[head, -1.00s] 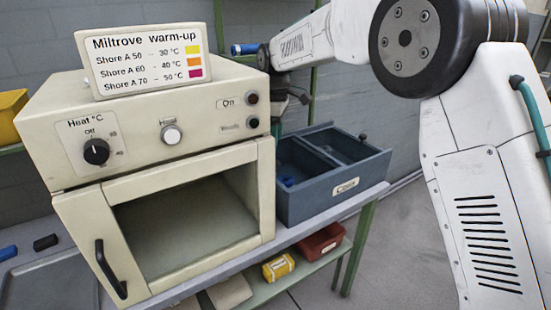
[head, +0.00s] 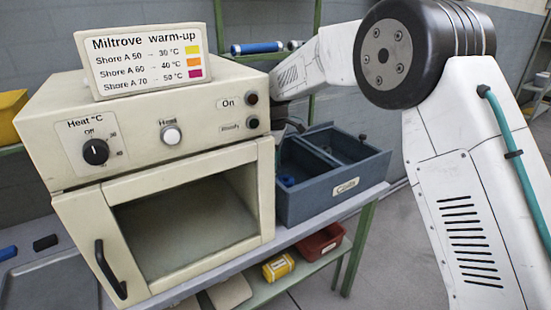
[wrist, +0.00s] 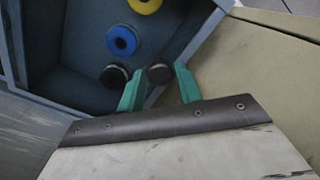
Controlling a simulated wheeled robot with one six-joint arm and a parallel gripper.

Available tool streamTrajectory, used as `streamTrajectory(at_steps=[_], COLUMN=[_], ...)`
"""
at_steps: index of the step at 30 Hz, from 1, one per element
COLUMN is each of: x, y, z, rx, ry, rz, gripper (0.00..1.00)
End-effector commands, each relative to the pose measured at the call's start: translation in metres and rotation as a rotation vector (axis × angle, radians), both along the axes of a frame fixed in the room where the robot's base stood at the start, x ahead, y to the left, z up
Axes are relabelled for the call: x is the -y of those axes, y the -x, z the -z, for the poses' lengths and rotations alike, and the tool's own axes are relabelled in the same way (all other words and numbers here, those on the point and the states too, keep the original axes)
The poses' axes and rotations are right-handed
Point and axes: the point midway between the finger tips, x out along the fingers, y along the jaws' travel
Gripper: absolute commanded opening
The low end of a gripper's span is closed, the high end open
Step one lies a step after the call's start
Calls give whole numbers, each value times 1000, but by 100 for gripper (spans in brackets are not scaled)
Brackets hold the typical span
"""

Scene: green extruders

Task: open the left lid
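The blue-grey box (head: 320,197) stands on the bench right of the oven, with two sections split by a divider. Its near-left section looks open, with a small blue item (head: 287,181) inside. A dark knob (head: 362,138) stands at the far right section; I cannot tell which lid it belongs to. In the wrist view my gripper (wrist: 160,78) has its green fingers apart, with a dark round knob (wrist: 160,73) showing between the tips; contact cannot be told. Another dark round piece (wrist: 113,76), a blue ring (wrist: 122,40) and a yellow ring (wrist: 146,4) lie beyond. The oven hides my gripper in the head view.
The cream oven (head: 150,130) with its sign (head: 143,59) stands close left of the box. A red bin (head: 320,243) and a yellow pack (head: 278,267) are on the lower shelf. A blue tube (head: 257,47) lies on the rack behind. Open floor shows at right.

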Motion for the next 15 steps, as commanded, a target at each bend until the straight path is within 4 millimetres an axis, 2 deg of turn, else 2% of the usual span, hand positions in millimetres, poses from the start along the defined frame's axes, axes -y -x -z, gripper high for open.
streamTrajectory(at_steps=[1, 3, 10, 15], x=[0, 0, 5, 26], y=[0, 0, -3, -18], z=[0, 0, 0, 0], rx=[0, 0, 1, 2], ry=[0, 0, -1, -1], rz=[0, 0, 1, 4], gripper=[19, 0, 0, 0])
